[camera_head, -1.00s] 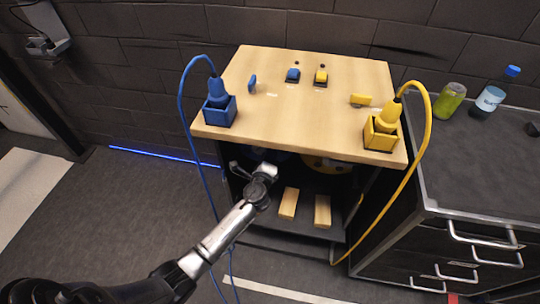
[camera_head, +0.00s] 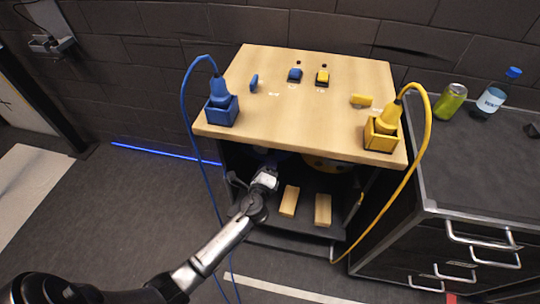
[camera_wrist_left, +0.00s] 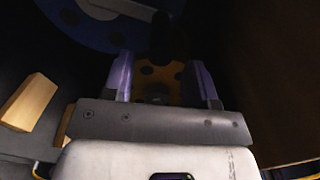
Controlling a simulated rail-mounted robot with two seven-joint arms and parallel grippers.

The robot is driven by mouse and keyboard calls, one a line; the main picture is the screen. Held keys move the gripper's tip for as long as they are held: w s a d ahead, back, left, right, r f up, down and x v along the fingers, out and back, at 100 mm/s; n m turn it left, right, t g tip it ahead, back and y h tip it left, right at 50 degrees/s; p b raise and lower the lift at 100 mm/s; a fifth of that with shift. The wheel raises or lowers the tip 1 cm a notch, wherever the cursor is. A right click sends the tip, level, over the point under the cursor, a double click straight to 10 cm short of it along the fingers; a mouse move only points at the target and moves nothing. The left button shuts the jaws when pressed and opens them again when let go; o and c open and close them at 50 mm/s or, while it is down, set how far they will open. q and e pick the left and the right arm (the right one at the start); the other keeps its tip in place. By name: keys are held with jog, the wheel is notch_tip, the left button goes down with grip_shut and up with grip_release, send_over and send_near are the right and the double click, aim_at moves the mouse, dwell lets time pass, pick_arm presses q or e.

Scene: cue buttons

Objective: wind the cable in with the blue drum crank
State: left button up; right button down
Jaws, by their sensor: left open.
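The blue drum (camera_head: 277,154) is mostly hidden under the tabletop; only a dark blue sliver shows in the head view. In the left wrist view a blue disc (camera_wrist_left: 78,28) fills the upper left, and a dark knob-like shape (camera_wrist_left: 163,32) stands beyond the fingers; I cannot tell which drum it belongs to. My left gripper (camera_head: 268,170) is at the open front of the cabinet, just below the tabletop edge. Its fingers (camera_wrist_left: 160,82) are apart with nothing between them. The blue cable (camera_head: 196,150) hangs from the blue plug (camera_head: 219,92) to the floor.
A yellow drum (camera_head: 322,163) sits right of the blue one, with a yellow cable (camera_head: 408,185) at the right side. Two wooden blocks (camera_head: 289,201) (camera_head: 322,210) lie on the lower shelf. The tabletop (camera_head: 290,110) overhangs the gripper. A drawer unit (camera_head: 460,190) stands at right.

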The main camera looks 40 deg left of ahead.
pick_arm(q)
jog(key=v, duration=0.9)
jog(key=shift+p, duration=0.4)
jog(key=shift+s, duration=0.15)
